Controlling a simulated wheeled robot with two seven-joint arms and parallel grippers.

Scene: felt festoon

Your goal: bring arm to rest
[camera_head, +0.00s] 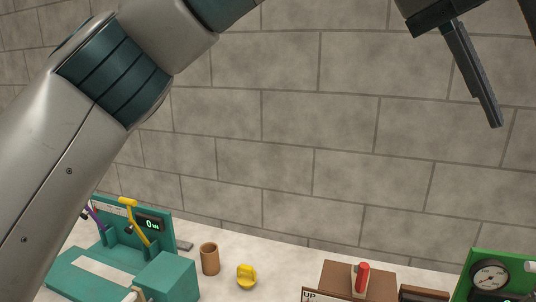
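My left arm fills the upper left of the head view, bent high in front of the wall, and leaves the frame at the top. A gripper (510,90) at the upper right appears to belong to this arm, though the link between is out of frame. One dark finger slants down and right; a dark piece at the right edge looks like the other finger, set apart from it. Nothing shows between them. The gripper is in front of the wall, well above the table. My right gripper is not seen.
Below, a pale table (218,290) holds a teal device (170,277) with a yellow lever (140,225), a brown cup (209,259), a yellow object (246,276), a brown box (335,279) with a red-topped piece (362,277), and a green gauge panel (487,262). A block wall (300,130) stands behind.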

